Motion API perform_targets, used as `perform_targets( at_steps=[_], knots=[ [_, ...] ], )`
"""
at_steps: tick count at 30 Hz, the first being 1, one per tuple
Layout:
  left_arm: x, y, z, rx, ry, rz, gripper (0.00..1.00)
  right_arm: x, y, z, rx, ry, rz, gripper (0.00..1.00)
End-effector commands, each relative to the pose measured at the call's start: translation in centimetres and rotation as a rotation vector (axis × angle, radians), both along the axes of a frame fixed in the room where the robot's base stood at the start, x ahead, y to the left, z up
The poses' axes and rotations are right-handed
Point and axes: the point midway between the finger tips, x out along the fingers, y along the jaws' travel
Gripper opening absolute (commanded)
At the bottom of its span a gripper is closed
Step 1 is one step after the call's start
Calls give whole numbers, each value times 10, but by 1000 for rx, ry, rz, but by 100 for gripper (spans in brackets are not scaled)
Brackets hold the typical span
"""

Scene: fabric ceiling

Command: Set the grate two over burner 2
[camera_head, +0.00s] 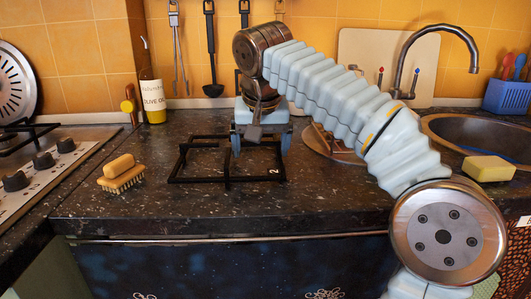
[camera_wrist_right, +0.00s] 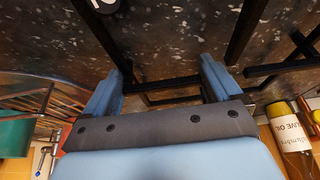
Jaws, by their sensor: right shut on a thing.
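Grate two (camera_head: 205,181), a black square frame of bars with a white "2" at its front right corner, is over the dark speckled counter, left of the sink. I cannot tell whether it touches the counter. My right gripper (camera_head: 261,150) points down at the grate's back right part and is shut on it. In the right wrist view the two blue fingers (camera_wrist_right: 160,68) stand on either side of the grate's bars (camera_wrist_right: 245,30). The hob (camera_head: 75,165) is at the left edge, partly cut off; I cannot make out burner 2. My left gripper is not in view.
A wooden brush (camera_head: 122,173) lies between hob and grate. Black knobs (camera_head: 43,161) line the hob, and another black grate (camera_head: 22,128) sits there. An olive oil container (camera_head: 152,98) stands at the back. The sink (camera_head: 480,135) and a yellow sponge (camera_head: 489,168) are right.

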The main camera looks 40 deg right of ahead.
Motion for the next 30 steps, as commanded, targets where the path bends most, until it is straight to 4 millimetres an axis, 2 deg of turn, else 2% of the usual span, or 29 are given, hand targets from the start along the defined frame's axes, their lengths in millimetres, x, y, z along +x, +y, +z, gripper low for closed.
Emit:
perform_targets(
  at_steps=[9,10,11,18,22,30],
  knots=[
    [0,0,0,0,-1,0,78,-1,0,-2,-1,2,0,36],
    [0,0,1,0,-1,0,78,-1,0,-1,-2,4,1,96],
    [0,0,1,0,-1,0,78,-1,0,-1,-2,3,0,100],
    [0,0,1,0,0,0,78,-1,0,0,-1,3,1,100],
    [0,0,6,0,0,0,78,-3,2,11,-1,2,1,100],
    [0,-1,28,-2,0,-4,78,-22,14,70,-1,0,4,100]
  ],
)
